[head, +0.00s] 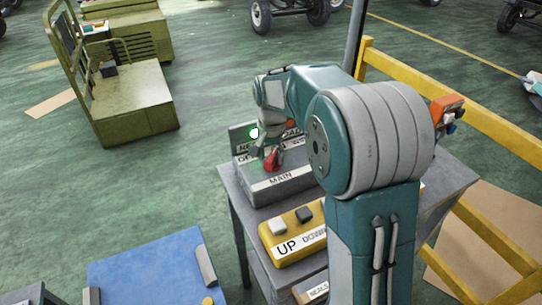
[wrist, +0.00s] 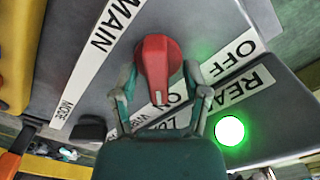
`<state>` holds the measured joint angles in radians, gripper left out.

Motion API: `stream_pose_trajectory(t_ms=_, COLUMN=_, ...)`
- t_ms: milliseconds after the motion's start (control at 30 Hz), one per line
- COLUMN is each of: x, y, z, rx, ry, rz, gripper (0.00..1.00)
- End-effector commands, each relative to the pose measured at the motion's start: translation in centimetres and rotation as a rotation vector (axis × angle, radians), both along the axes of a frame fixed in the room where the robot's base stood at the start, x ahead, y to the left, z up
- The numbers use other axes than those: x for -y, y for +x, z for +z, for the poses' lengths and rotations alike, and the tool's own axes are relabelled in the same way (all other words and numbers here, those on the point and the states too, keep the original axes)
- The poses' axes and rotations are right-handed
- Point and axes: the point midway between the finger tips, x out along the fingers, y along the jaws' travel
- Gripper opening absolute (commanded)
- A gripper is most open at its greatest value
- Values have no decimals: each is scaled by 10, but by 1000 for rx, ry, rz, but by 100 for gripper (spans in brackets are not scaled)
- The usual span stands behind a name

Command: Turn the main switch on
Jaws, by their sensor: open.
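The main switch is a red knob (wrist: 157,58) on a grey box (head: 285,187) labelled MAIN. Its narrow end points toward the ON label (wrist: 172,100) in the wrist view; the OFF label (wrist: 232,52) lies to the right. A round lamp (wrist: 229,131) glows green beside the READY plate, and it also shows in the head view (head: 254,133). My gripper (wrist: 158,72) is open, with one finger on each side of the knob. I cannot tell whether the fingers touch it. In the head view the knob (head: 271,161) sits just below my gripper (head: 268,150).
The box stands on a grey table (head: 232,188). A yellow UP/DOWN button box (head: 290,253) sits in front of it, partly hidden by my arm. A yellow railing (head: 455,92) runs at the right.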

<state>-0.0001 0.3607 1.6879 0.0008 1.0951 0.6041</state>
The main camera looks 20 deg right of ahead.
Motion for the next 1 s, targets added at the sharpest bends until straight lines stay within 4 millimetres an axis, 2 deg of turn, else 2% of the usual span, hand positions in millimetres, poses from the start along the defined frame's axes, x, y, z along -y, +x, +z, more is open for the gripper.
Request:
stream_pose_trajectory(t_ms=167, x=0, y=0, z=7, rx=2, ry=0, rz=0, gripper=60)
stream_pose_trajectory(t_ms=267, x=0, y=1, z=21, rx=4, ry=-1, rz=0, gripper=60)
stream_pose_trajectory(t_ms=500, x=-1, y=2, z=71, rx=4, ry=-1, rz=0, gripper=60)
stream_pose_trajectory(t_ms=700, x=-2, y=2, z=105, rx=2, ry=-1, rz=1, gripper=60)
stream_pose_trajectory(t_ms=833, x=-2, y=2, z=116, rx=0, ry=-1, rz=0, gripper=60)
stream_pose_trajectory(t_ms=1000, x=-2, y=2, z=119, rx=-1, ry=-1, rz=0, gripper=60)
